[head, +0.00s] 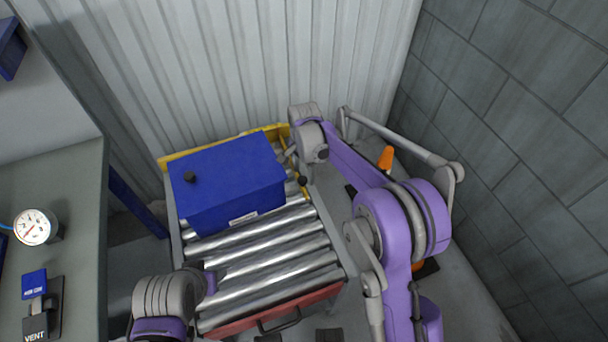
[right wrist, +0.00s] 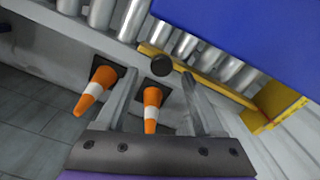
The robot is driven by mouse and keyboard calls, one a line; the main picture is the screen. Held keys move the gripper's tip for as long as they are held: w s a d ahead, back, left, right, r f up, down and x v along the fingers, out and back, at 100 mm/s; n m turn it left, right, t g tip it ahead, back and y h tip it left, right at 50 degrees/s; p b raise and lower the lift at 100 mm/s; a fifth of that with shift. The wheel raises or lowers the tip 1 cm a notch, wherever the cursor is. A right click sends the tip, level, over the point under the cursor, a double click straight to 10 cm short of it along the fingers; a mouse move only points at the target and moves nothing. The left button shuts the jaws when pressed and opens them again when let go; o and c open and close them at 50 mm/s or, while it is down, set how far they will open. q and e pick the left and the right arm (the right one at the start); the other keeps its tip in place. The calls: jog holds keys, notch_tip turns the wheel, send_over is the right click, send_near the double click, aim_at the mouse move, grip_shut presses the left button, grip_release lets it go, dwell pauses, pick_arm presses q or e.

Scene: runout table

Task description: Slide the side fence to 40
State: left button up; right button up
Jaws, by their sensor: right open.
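The yellow side fence (head: 306,190) runs along the right side of the roller table (head: 338,262), beside the blue box. The knob also shows in the head view (head: 302,181). My right gripper (right wrist: 162,76) is open, its two fingers on either side of the knob in the picture; I cannot tell whether they touch it. Part of my left arm shows at lower left, its fingers unclear (head: 208,272). No scale marks are readable.
A blue box (head: 228,180) with a black knob sits on the rollers against the yellow back stop (head: 178,158). Orange cones (right wrist: 152,108) stand on the floor right of the table. A bench (head: 75,190) with a gauge (head: 36,227) is at left.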

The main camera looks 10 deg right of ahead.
notch_tip(320, 180, up, 8)
jog(key=shift+r, duration=0.2)
dwell(0.5)
jog(key=s+d+r+n+t+p, duration=0.1)
jog(key=s+d+r+n+p, duration=0.15)
jog(key=s+d+r, duration=0.35)
jog(key=s+d+r+n+t+p, duration=0.1)
jog(key=s+r+n+t, duration=0.2)
jog(key=s, duration=0.5)
jog(key=s+d+f+n+p, duration=0.1)
jog(key=s+d+n, duration=0.1)
jog(key=s, duration=0.6)
jog(key=s+d+n+t+p, duration=0.1)
jog(key=s+d+n, duration=0.1)
jog(key=s, duration=0.6)
jog(key=shift+d+f+n, duration=0.35)
jog(key=shift+f+n, duration=0.05)
jog(key=shift+n, duration=0.15)
jog(key=shift+s, duration=0.1)
